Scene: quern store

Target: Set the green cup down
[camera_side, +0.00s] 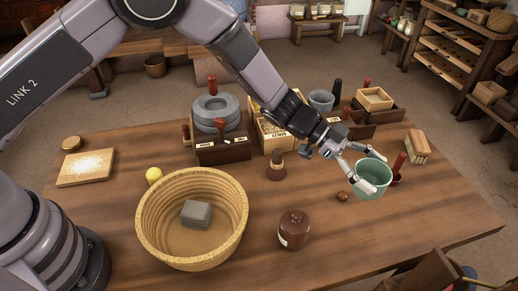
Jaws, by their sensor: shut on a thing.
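The green cup (372,180) is at the right part of the wooden table in the side view. It looks upright, with its open top facing up. My gripper (368,167) reaches in from the upper left and is shut on the cup at its rim, with a light finger on either side. Whether the cup's base touches the table or hangs just above it, I cannot tell. Part of the cup's rim is hidden behind the fingers.
A small brown round thing (342,197) lies just left of the cup. A red-handled tool (398,165) and a brush-like block (417,147) are close on its right. A brown lidded jar (294,230) and a large woven basket (150,225) stand further left. The table's front right is clear.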

